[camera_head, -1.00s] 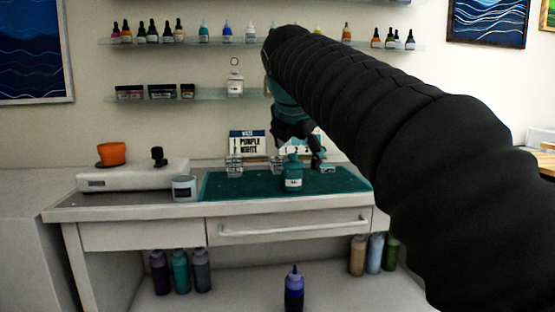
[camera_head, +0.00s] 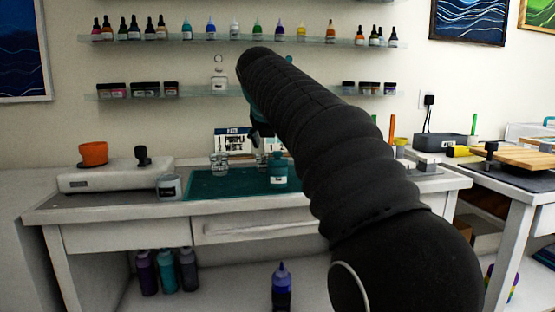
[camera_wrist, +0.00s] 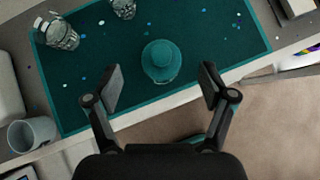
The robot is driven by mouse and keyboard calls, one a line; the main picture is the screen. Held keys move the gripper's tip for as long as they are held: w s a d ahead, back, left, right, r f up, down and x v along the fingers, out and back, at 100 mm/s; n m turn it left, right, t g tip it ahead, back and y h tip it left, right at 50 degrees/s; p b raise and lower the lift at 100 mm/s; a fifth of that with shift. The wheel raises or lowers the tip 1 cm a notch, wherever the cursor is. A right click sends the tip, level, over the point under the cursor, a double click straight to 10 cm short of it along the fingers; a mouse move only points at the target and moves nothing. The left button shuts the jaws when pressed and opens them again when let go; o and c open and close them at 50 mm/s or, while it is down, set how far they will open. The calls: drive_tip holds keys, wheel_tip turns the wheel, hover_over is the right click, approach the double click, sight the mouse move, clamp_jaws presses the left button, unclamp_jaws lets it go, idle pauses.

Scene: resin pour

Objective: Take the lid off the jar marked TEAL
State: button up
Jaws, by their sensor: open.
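The teal jar (camera_head: 278,178) stands upright on the teal mat (camera_head: 213,186), with a pale label on its front that is too small to read. Its teal lid (camera_wrist: 161,56) is on it, seen from above in the wrist view. My gripper (camera_wrist: 160,85) is open and empty in the wrist view. Its two fingers are spread to either side of the jar in the picture, set back toward the bench's front edge and apart from the jar. In the head view my arm hides most of the gripper.
Clear glasses (camera_wrist: 61,36) stand on the mat left of the jar. Cards (camera_head: 232,140) stand behind. The mat right of the jar looks mostly clear.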

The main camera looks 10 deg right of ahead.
sight(278, 152)
drive_tip(key=shift+b+x, duration=0.3)
drive_tip(key=shift+x, duration=2.45)
drive_tip(key=shift+d, duration=0.1)
drive_tip(key=c, duration=0.8)
